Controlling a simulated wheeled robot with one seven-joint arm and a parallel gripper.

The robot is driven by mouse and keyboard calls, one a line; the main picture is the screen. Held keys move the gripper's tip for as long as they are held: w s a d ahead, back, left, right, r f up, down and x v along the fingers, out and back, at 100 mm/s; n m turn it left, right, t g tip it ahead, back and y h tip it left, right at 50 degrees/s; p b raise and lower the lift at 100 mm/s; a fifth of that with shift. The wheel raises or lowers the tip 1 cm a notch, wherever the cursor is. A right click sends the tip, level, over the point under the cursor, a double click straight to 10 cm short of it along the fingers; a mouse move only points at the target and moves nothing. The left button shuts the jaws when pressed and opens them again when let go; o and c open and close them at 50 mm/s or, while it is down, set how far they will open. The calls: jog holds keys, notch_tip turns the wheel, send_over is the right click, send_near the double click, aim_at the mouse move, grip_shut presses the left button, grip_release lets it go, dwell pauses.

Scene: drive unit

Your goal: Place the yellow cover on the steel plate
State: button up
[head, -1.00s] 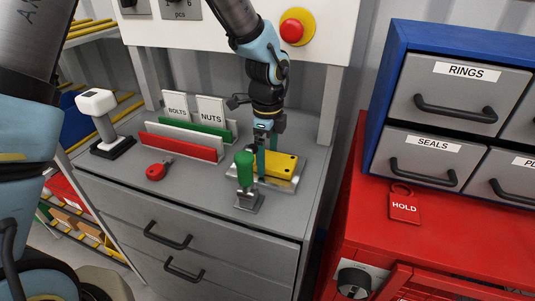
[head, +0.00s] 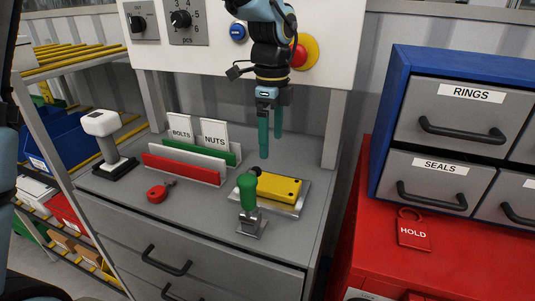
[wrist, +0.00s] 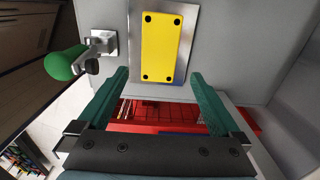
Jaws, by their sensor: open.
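The yellow cover (head: 279,187) lies flat on the steel plate (head: 289,209) on the grey bench top. In the wrist view the yellow cover (wrist: 161,47) shows dark holes near its corners, with the steel plate (wrist: 186,48) around it. My gripper (head: 270,147) is open and empty, pointing down above and a little behind the cover, apart from it. In the wrist view its green fingers (wrist: 158,85) are spread, with nothing between them. A green-handled clamp (head: 248,200) stands at the plate's front left, its handle upright; it also shows in the wrist view (wrist: 85,55).
A red cabinet (head: 375,240) with blue-framed drawers (head: 440,130) is at right. A control panel with a red button (head: 300,54) is behind.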

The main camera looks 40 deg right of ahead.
jog(key=w+a+f+n, duration=0.1)
jog(key=w+a+n, duration=0.5)
jog(key=a, duration=0.3)
jog(key=w+a+f+n, duration=0.1)
jog(key=w+a+n, duration=0.45)
jog(key=a, duration=0.45)
jog(key=s+a+f+n, duration=0.1)
jog(key=a+n, duration=0.7)
jog(key=a, duration=0.3)
jog(key=s+a+f+n+t, duration=0.1)
jog(key=a+n, duration=0.8)
jog(key=a, duration=0.2)
jog(key=shift+s+f+t, duration=0.25)
jog(key=shift+f+t, duration=0.05)
jog(key=shift+f, duration=0.05)
